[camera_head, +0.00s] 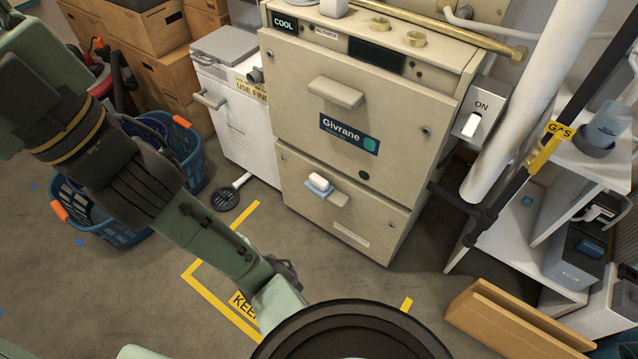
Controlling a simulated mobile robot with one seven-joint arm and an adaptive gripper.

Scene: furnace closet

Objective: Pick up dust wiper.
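A small blue-and-white block (319,184) rests on the lower handle of the beige furnace (345,130). It may be the dust wiper, but I cannot tell for sure from here. My arm comes in from the upper left and runs down to the bottom centre, in front of the furnace and apart from it. My gripper's fingers do not show; the arm's far end runs behind a dark round part at the bottom edge.
A blue basket (185,150) stands at left near cardboard boxes (150,30). A white cabinet (238,125) is beside the furnace. At right are a white pipe (535,95), a black-and-yellow gas pipe (545,150), white shelves (515,235) and a wooden box (510,320).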

